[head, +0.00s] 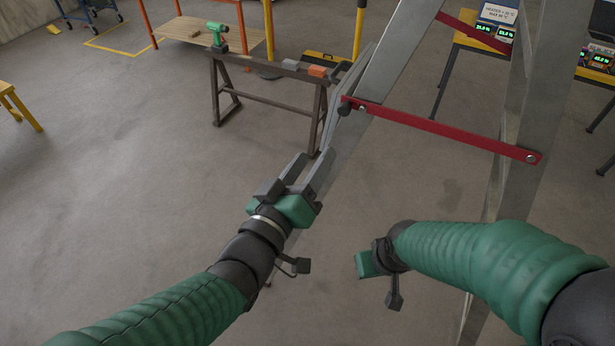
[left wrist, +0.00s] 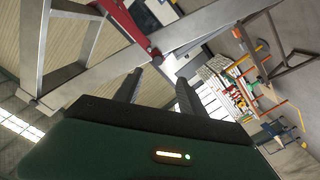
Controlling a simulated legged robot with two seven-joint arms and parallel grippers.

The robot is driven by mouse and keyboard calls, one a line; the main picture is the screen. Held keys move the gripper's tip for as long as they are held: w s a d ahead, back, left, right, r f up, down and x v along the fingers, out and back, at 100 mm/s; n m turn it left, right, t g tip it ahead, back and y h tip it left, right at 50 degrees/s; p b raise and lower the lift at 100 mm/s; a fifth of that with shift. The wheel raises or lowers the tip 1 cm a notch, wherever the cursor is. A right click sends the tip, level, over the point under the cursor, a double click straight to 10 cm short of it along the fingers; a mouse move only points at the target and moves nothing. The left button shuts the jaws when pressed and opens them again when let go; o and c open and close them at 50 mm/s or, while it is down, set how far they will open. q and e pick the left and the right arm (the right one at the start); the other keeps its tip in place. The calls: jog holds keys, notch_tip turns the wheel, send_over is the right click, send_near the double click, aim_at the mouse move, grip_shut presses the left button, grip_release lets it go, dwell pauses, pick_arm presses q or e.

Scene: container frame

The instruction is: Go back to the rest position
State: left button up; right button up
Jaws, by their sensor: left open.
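My left gripper (head: 314,160) is open, with its two grey fingers pointing up and away in the head view, beside the metal frame. The jaws hold nothing that I can see. In the left wrist view the fingers (left wrist: 158,77) stand apart, with the frame's metal members (left wrist: 95,85) beyond them. My right gripper (head: 368,264) shows only as a green body at the end of the right arm. Its fingers are hidden. The metal frame (head: 400,52) has sloping legs joined by a red bar (head: 450,131).
Tables with displays (head: 505,33) are at the upper right. A yellow stool (head: 18,103) is at the left edge. The grey floor (head: 110,190) at left is clear.

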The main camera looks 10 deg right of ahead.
pick_arm(q)
jog(key=shift+s+f+b, duration=0.15)
jog(key=shift+s+b, duration=0.2)
jog(key=shift+b, duration=0.1)
pick_arm(e)
jog(key=shift+d+x, duration=0.25)
jog(key=shift+x, duration=0.85)
jog(key=shift+s, duration=0.1)
pick_arm(q)
jog(key=shift+a, duration=0.2)
pick_arm(e)
jog(key=shift+a, duration=0.15)
pick_arm(q)
jog(key=a+f+g+y+b, duration=0.1)
jog(key=a+f+g+y, duration=0.6)
jog(key=a+f, duration=1.2)
jog(key=s+a+f+g+y+b, duration=0.1)
jog(key=s+a+f+g+y, duration=0.2)
jog(key=s+a+f+g, duration=0.2)
jog(key=s+a+f, duration=0.2)
jog(key=s+f, duration=0.2)
jog(key=f, duration=0.2)
jog(key=shift+s, duration=0.3)
pick_arm(e)
jog(key=shift+s+x, duration=0.2)
jog(key=shift+x, duration=0.75)
